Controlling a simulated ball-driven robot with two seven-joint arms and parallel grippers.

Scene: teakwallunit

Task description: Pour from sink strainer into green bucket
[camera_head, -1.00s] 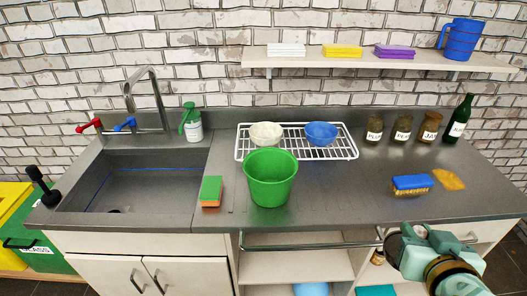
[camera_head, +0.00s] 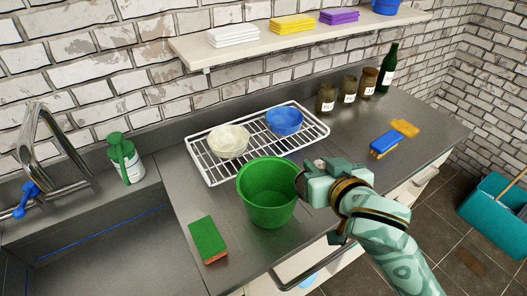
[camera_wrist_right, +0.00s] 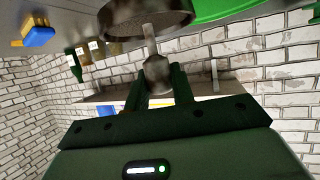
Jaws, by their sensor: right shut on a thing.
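The green bucket (camera_head: 268,195) stands upright on the counter, and its inside looks empty from what shows. My right gripper (camera_head: 306,185) is at the bucket's right rim in the head view, level with its upper part. In the right wrist view my right gripper (camera_wrist_right: 157,85) is shut on the stem of the sink strainer (camera_wrist_right: 145,20), a dark round mesh cup. The green bucket's edge (camera_wrist_right: 225,8) shows just beside the strainer there. In the head view the strainer is mostly hidden by the gripper; its contents cannot be seen. My left gripper is not in view.
A white wire rack (camera_head: 205,168) with a cream bowl (camera_head: 229,141) and a blue bowl (camera_head: 285,121) stands behind the bucket. A green sponge (camera_head: 208,240) lies front left of it. Several jars and a green bottle (camera_head: 389,68) stand at the back right.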

